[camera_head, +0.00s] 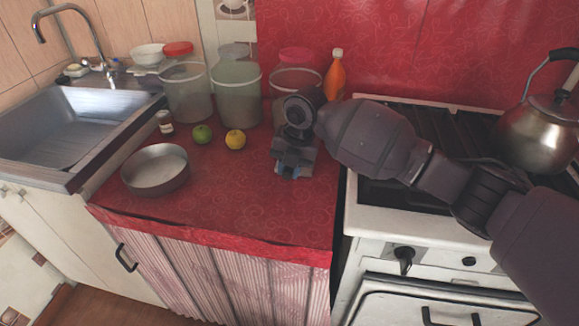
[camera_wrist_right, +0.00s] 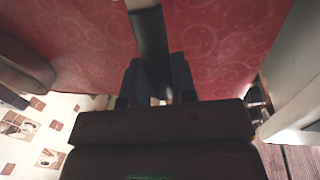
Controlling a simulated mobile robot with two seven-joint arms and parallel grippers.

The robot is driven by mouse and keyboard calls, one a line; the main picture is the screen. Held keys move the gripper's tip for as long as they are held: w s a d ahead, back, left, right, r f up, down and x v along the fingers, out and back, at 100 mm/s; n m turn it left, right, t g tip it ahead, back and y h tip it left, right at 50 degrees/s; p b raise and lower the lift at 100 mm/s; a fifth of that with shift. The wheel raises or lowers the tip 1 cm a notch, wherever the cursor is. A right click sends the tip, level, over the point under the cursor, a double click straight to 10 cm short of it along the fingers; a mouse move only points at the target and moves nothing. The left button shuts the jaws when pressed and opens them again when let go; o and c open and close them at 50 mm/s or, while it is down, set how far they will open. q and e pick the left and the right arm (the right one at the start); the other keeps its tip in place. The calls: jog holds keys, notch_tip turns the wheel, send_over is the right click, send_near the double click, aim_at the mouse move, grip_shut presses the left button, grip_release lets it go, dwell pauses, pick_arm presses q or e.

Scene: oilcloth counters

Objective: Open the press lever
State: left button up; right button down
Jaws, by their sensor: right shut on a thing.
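The press lever (camera_wrist_right: 150,38) shows in the right wrist view as a dark grip on a pale metal bar. It runs up from between the fingers of my right gripper (camera_wrist_right: 156,78), one finger on each side. In the head view my right gripper (camera_head: 294,166) points down over the front right part of the red counter. There the gripper and wrist hide the lever and I cannot make out the press. My right gripper is shut on the lever's dark grip. My left gripper is not in view.
A metal pan (camera_head: 156,170), a green fruit (camera_head: 202,134), a yellow fruit (camera_head: 236,139) and a small jar (camera_head: 165,123) stand left of the gripper. Large canisters (camera_head: 237,90) and an orange bottle (camera_head: 334,76) stand behind. A stove with a kettle (camera_head: 538,135) is right.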

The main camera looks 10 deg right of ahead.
jog(key=shift+r, duration=0.1)
jog(key=shift+w+r+g, duration=0.15)
jog(key=shift+r+g, duration=0.35)
jog(key=shift+r, duration=0.35)
jog(key=w+r+g, duration=0.1)
jog(key=r, duration=0.1)
jog(key=w+r+g+y+b, duration=0.1)
jog(key=r+g, duration=0.1)
jog(key=w+d+r+g+y, duration=0.1)
jog(key=r, duration=0.2)
jog(key=shift+w+m+g+b, duration=0.1)
jog(key=shift+m+g+b, duration=0.2)
jog(key=shift+g+b, duration=0.1)
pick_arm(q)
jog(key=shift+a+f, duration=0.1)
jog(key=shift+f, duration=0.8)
pick_arm(e)
jog(key=shift+w+d+r+g, duration=0.1)
jog(key=shift+w+r+g, duration=0.15)
jog(key=shift+r, duration=0.2)
jog(key=shift+w+d+r+g, duration=0.15)
jog(key=shift+r+g, duration=0.1)
jog(key=shift+r, duration=0.15)
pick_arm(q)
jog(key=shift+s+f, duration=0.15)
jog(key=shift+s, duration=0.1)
